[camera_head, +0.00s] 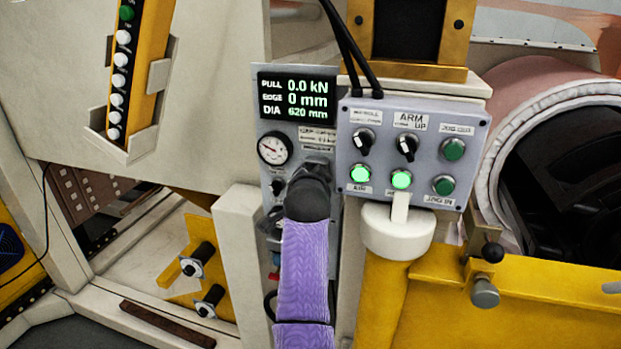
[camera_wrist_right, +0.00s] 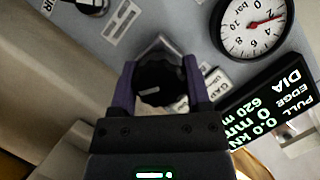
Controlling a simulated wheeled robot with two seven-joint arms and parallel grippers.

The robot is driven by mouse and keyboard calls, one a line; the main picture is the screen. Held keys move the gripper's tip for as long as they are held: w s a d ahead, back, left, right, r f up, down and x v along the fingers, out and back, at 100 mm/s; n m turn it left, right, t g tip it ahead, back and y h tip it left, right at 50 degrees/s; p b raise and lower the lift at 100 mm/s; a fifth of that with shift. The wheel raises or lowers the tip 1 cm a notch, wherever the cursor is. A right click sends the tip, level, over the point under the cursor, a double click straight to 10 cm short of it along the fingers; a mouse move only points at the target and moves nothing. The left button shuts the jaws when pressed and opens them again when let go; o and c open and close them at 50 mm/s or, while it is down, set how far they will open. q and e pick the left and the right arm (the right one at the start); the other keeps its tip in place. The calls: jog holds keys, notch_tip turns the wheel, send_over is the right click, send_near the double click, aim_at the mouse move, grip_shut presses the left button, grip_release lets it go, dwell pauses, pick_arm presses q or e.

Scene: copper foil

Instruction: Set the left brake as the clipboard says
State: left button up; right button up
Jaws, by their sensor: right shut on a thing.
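A grey brake panel (camera_head: 258,190) carries a lit display (camera_head: 297,98) reading PULL 0.0 kN, EDGE 0 mm, DIA 620 mm. Below the display is a round white gauge (camera_head: 275,148), which also shows in the right wrist view (camera_wrist_right: 251,25), marked in bar with a red needle. My right gripper (camera_wrist_right: 160,78) is shut on a black knob (camera_wrist_right: 160,82), its two purple fingers on either side of it against the panel. In the head view my purple arm and dark wrist hide this knob. My left gripper is not in view. I see no clipboard.
A control box (camera_head: 410,150) with switches and green buttons stands right of the panel. A white-topped post (camera_head: 398,238) and yellow beam (camera_head: 540,305) are below it. A big roll (camera_head: 520,90) is at the right. A yellow button pendant (camera_head: 143,50) hangs in a holder upper left.

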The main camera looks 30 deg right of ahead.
jog(key=shift+f, duration=0.15)
jog(key=o, duration=1.3)
jog(key=shift+c, duration=0.2)
